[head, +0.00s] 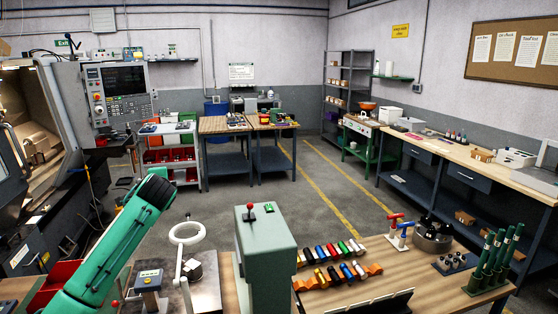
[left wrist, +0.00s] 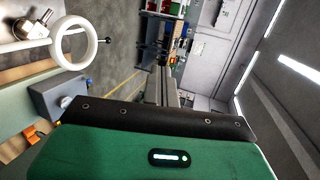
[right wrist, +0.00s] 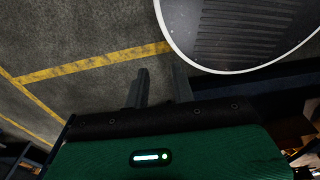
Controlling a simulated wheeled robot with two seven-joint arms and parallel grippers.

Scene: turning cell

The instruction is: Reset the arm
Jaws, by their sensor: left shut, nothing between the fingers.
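My left arm (head: 125,235) is green and reaches up from the lower left in the head view, ending in a dark joint. Its gripper cannot be made out there. In the left wrist view my left gripper (left wrist: 167,88) is shut and empty, its fingers together in free air. In the right wrist view my right gripper (right wrist: 159,90) has its two fingers apart, with nothing between them, above the grey floor (right wrist: 70,40). My right arm does not show in the head view.
A white ring on a stand (head: 187,233) and a grey-green box with a red-knobbed lever (head: 265,260) stand close in front. A bench with coloured handles (head: 330,252) lies to the right. The machine (head: 30,150) is at the left. The middle floor (head: 320,200) is clear.

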